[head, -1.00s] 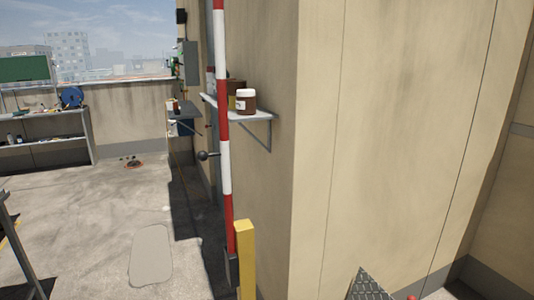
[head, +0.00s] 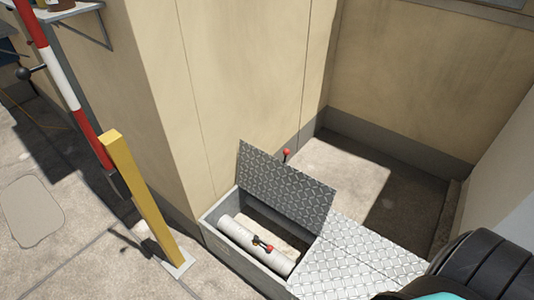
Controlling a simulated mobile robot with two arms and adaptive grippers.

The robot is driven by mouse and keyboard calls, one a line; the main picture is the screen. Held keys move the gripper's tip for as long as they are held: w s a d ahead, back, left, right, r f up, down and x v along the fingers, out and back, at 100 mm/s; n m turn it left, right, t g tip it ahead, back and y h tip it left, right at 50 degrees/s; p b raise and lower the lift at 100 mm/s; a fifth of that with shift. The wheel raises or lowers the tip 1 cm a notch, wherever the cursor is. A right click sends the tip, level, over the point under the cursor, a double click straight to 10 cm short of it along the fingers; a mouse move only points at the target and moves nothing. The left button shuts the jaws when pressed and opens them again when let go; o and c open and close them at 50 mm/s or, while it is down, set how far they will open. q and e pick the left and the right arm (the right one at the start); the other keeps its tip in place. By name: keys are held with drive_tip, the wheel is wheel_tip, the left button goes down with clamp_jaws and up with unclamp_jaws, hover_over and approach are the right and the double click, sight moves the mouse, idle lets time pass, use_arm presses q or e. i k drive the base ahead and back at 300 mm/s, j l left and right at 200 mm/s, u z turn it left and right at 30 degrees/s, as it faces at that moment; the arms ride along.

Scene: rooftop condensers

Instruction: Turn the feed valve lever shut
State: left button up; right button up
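A small valve with a red-tipped lever (head: 268,248) sits on a white pipe (head: 240,236) inside an open floor box (head: 216,241) at lower centre in the head view. The lever lies roughly along the pipe, but it is too small to be sure of its angle. The box's tread-plate lid (head: 285,187) stands raised behind the opening. A red knob (head: 287,152) shows just behind the lid; its lower part is hidden. I cannot tell which of the two red-ended parts is the feed valve lever. Neither of my grippers is in view.
A yellow post (head: 142,198) stands left of the box, by a red-and-white pole (head: 68,85). A beige wall corner (head: 165,100) rises behind the box. Flat tread plate (head: 350,262) covers the floor to its right. Open concrete lies at left.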

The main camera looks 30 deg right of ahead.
sight(256, 239)
drive_tip(key=z, duration=0.85)
